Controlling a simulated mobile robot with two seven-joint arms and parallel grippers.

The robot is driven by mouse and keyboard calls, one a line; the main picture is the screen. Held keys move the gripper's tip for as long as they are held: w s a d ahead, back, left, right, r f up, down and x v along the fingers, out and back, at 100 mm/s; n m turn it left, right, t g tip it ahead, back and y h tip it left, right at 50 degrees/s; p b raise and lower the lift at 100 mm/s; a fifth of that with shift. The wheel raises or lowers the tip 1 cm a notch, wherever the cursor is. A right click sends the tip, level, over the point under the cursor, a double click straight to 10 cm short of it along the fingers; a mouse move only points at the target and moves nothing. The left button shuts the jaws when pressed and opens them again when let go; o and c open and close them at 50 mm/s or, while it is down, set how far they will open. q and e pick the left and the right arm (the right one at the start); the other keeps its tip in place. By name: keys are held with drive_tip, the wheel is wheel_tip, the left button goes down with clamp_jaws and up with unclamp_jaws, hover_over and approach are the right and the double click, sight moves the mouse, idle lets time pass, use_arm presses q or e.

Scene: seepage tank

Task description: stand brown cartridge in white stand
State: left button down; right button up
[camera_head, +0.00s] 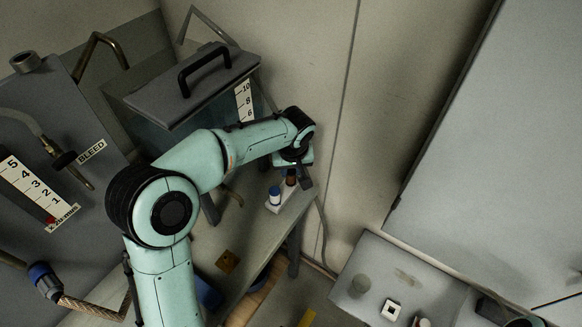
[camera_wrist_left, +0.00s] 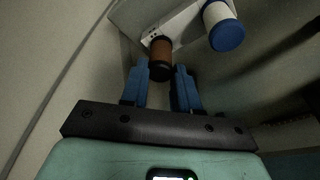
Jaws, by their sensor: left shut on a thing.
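The brown cartridge (camera_wrist_left: 161,55) is between the blue fingers of my left gripper (camera_wrist_left: 160,74), which is shut on it. Its dark end faces the wrist camera, and its other end meets the white stand (camera_wrist_left: 182,30). I cannot tell how deep it sits in the stand. In the head view my left gripper (camera_head: 296,172) is over the far end of the white stand (camera_head: 285,203), with the brown cartridge (camera_head: 291,178) partly hidden beneath it. My right gripper is not in view.
A blue-capped white cartridge (camera_head: 274,195) stands in the near part of the stand, close beside the gripper. A lidded tank (camera_head: 185,95) rises behind my left arm. The stand is near the bench's right edge. A low grey table (camera_head: 385,275) is at lower right.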

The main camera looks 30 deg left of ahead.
use_arm(q)
drive_tip(key=shift+f, duration=0.15)
idle(0.7)
drive_tip(key=c, duration=0.8)
unclamp_jaws()
drive_tip(key=shift+o, duration=0.2)
drive_tip(key=v, duration=1.3)
drive_tip(key=shift+r+p, duration=0.2)
drive_tip(key=shift+p, duration=0.25)
